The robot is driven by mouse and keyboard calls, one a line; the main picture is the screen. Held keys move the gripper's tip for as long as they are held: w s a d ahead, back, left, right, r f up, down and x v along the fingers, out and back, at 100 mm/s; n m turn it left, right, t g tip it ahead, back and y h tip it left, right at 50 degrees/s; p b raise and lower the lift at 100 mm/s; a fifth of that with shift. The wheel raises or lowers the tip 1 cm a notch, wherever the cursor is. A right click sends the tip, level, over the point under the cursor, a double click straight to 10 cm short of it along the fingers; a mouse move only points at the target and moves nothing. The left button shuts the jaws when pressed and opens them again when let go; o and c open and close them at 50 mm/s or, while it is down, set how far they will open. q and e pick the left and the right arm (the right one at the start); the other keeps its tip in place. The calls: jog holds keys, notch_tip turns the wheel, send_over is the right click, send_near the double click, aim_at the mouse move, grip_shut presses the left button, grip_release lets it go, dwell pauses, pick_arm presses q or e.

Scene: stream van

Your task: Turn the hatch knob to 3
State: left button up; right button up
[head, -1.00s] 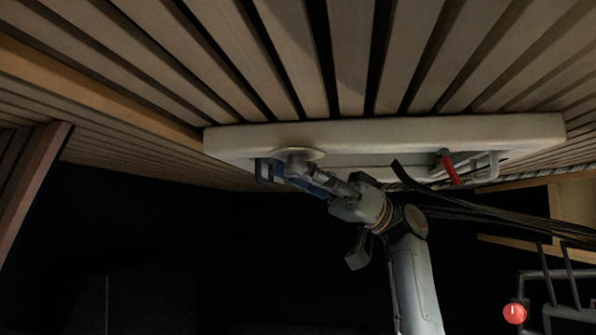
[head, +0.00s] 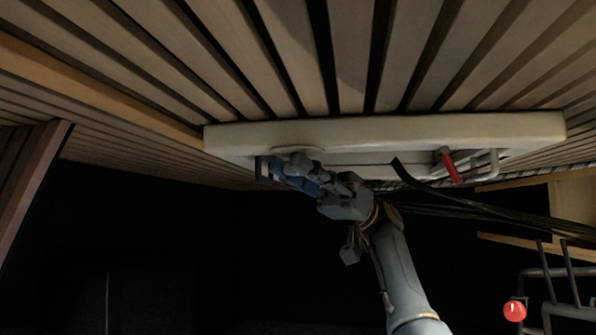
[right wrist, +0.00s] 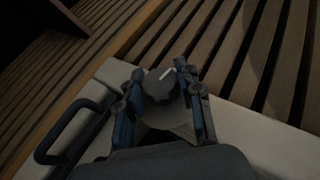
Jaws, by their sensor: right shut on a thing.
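The pale hatch (head: 390,133) is set in the slatted ceiling. Its dark round knob (right wrist: 160,86) has a white pointer line that slants toward the upper right in the right wrist view. No numbers can be read around it. My right gripper (head: 292,162) reaches up to the left part of the hatch, and its fingers hide most of the knob in the head view. In the right wrist view my right gripper (right wrist: 160,76) has one finger on each side of the knob and is shut on it. My left gripper is not in view.
A red handle (head: 450,167) and a grey bent bar (head: 488,165) sit at the hatch's right. A black bar handle (right wrist: 68,130) is left of the knob. Dark strands hang right of my arm. A red round thing (head: 514,312) and grey rails are at lower right.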

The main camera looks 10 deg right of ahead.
jog(key=shift+r, duration=0.1)
jog(key=o, duration=1.2)
jog(key=shift+m+t, duration=0.3)
jog(key=shift+t, duration=0.3)
